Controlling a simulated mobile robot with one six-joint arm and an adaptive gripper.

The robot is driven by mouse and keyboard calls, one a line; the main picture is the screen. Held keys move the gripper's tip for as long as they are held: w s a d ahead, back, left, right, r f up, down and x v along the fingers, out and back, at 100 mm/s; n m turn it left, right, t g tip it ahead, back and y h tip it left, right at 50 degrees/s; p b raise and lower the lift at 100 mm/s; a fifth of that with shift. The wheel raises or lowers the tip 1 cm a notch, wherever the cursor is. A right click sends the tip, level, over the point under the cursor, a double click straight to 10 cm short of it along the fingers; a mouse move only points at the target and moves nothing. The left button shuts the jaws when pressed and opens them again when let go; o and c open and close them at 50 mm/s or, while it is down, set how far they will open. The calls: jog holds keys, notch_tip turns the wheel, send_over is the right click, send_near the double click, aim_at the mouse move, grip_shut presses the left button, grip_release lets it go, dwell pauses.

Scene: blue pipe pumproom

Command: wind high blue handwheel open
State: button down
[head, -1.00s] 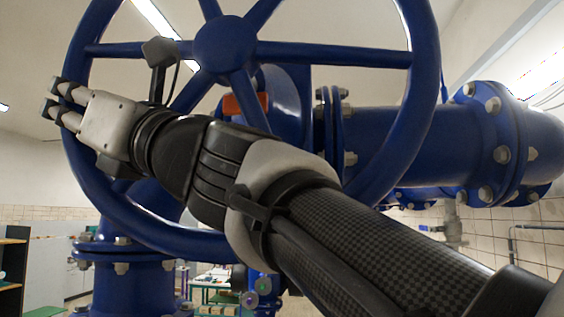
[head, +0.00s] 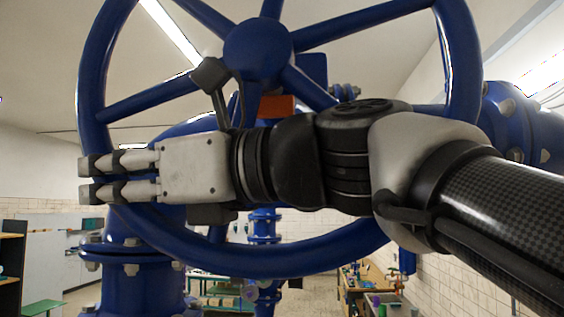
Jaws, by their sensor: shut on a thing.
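The big blue handwheel (head: 257,48) fills the upper middle of the head view, with its hub and several spokes facing me. My gripper (head: 88,180) reaches across the lower left of the wheel from the right. Its fingers are shut on the wheel's rim (head: 93,85) at the lower left, and they hide the rim there. My gripper and wrist also cover part of the lower spokes.
Blue flanged pipes stand at the lower left (head: 140,270) and at the right (head: 520,120), close behind the wheel. A dark shelf (head: 12,265) is at the far left. A bench (head: 375,290) with items stands low behind the wheel.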

jog(key=shift+d+f+h, duration=0.5)
jog(key=shift+d+f, duration=0.1)
jog(key=shift+f, duration=0.1)
jog(key=c, duration=1.4)
grip_release()
jog(key=shift+r, duration=0.1)
jog(key=shift+o, duration=0.2)
jog(key=v, duration=1.2)
jog(key=shift+w, duration=0.1)
